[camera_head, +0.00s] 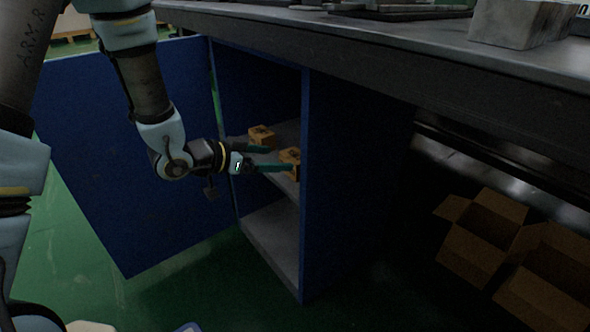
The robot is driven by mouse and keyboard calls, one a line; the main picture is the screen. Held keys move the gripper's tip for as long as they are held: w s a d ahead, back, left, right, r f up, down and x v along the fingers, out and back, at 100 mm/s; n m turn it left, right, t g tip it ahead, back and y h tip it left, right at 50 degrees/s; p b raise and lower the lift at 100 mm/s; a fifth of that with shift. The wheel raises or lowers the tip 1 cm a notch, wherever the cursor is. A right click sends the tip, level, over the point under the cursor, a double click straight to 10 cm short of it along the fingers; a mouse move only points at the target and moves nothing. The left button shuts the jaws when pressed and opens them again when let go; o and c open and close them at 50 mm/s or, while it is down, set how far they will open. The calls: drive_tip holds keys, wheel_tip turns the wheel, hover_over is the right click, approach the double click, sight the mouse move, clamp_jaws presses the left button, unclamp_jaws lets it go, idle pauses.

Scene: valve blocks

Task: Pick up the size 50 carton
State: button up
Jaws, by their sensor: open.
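Two small brown cartons stand on the middle shelf (288,131) inside the open blue cabinet. One carton (262,135) is farther left and back. The other carton (290,158) is nearer, close to the cabinet's right side wall. Both have dark print on them, too small to read, so I cannot tell which is size 50. My gripper (280,158) is open, with its two green fingers reaching into the cabinet at shelf height. The upper finger passes just below the left carton, and the lower finger reaches the right carton's lower part. I cannot tell whether either finger touches a carton.
The blue cabinet door (120,150) stands wide open at the left, behind my arm. The cabinet's right side wall (340,190) borders the opening. A grey workbench (400,50) overhangs above. Open, empty cardboard boxes (480,235) lie at lower right. The lower shelf (270,240) looks bare.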

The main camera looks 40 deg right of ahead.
sight(287, 159)
drive_tip(key=x, duration=0.3)
drive_tip(key=shift+f+b, duration=0.15)
drive_tip(key=shift+b, duration=0.2)
drive_tip(key=b+x, duration=0.1)
drive_tip(key=x, duration=0.1)
drive_tip(key=b+x, duration=0.1)
drive_tip(key=x, duration=0.1)
drive_tip(key=shift+w+f, duration=0.1)
drive_tip(key=shift+f, duration=0.2)
drive_tip(key=shift+d, duration=0.4)
drive_tip(key=shift+c, duration=0.2)
drive_tip(key=c, duration=1)
